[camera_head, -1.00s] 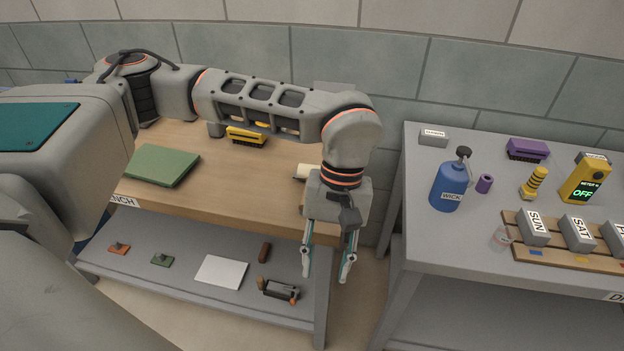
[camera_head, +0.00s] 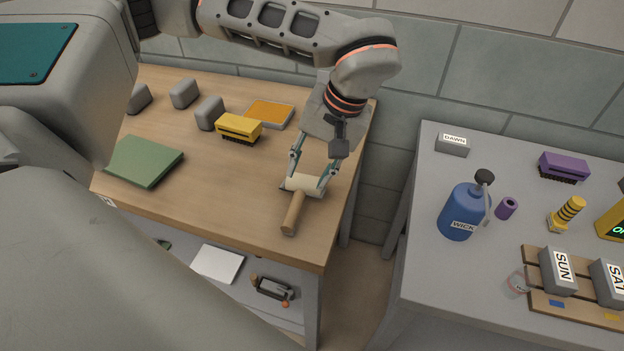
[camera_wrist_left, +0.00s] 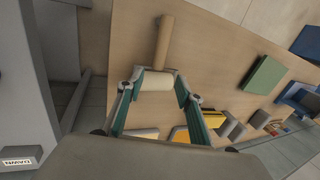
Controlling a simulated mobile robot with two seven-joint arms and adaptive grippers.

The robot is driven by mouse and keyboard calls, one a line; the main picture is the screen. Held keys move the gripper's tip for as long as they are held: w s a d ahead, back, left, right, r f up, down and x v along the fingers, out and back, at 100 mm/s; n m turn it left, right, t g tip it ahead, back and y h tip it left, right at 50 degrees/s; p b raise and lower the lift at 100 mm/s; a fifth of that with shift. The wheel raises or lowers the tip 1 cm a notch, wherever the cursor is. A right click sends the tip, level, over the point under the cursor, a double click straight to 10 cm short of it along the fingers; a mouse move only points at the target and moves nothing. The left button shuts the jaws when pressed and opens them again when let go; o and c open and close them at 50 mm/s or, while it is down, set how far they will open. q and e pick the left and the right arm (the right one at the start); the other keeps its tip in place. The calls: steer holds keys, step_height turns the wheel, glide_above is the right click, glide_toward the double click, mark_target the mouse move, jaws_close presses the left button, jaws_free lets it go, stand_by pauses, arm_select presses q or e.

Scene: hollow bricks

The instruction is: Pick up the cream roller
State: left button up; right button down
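The cream roller (camera_head: 303,186) has a tan wooden handle (camera_head: 293,213) and lies near the right front part of the wooden bench (camera_head: 235,185). The handle points toward the bench's front edge. My left gripper (camera_head: 309,181) is low over the roller, one teal finger at each end of the cream cylinder. In the left wrist view the cylinder (camera_wrist_left: 156,82) sits between the fingertips (camera_wrist_left: 158,74), with the handle running away beyond it. The fingers stand wide, and any gap at the ends is too small to make out. My right gripper is not in view.
A yellow brush (camera_head: 239,127), an orange-topped tray (camera_head: 269,114), several grey blocks (camera_head: 185,93) and a green board (camera_head: 144,160) are on the bench. A grey table (camera_head: 400,270) with a blue bottle (camera_head: 463,212) stands right, across a gap. The bench around the handle is clear.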

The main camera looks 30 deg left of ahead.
mark_target(300, 194)
arm_select(q)
steer(key=x, duration=0.7)
steer(key=shift+s+d+f, duration=0.2)
steer(key=shift+s+f, duration=0.05)
jaws_close()
